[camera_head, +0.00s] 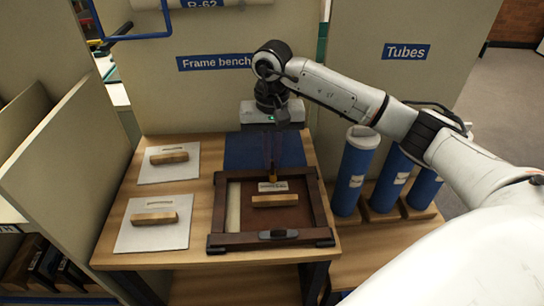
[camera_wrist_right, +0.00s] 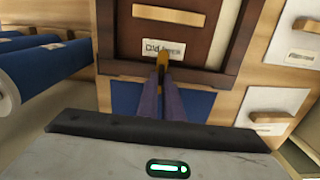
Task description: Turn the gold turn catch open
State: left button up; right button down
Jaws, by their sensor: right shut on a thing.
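A dark wooden frame (camera_head: 218,215) lies flat on the bench, with a brown backing panel (camera_head: 290,218) inside it. The panel bears a pale wooden handle (camera_head: 275,201) and a small label (camera_wrist_right: 163,47). The gold turn catch (camera_wrist_right: 164,60) sits by the frame's far rail, next to the label. My right gripper (camera_head: 273,174) points down at that rail. Its fingers are shut on the catch, seen between the fingertips in the right wrist view (camera_wrist_right: 162,70). The fingers partly hide the catch, so its exact angle is hard to tell. My left gripper is in neither view.
A blue mat (camera_head: 238,150) lies behind the frame. Two white boards with wooden handles, a far one (camera_head: 188,151) and a near one (camera_head: 178,234), lie to the left. Blue tubes (camera_head: 352,180) stand at right. A dark latch-like piece (camera_head: 279,234) is on the near rail.

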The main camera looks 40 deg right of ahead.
jog(key=shift+m, duration=0.4)
jog(key=m, duration=0.3)
jog(key=shift+s+d+m, duration=0.1)
jog(key=shift+m, duration=0.3)
jog(key=m, duration=0.4)
jog(key=shift+s+m, duration=0.1)
jog(key=shift+m, duration=0.2)
jog(key=m, duration=0.4)
jog(key=shift+s, duration=0.1)
jog(key=m, duration=0.4)
jog(key=shift+s, duration=0.1)
jog(key=shift+m, duration=0.5)
jog(key=c, duration=1.9)
grip_release()
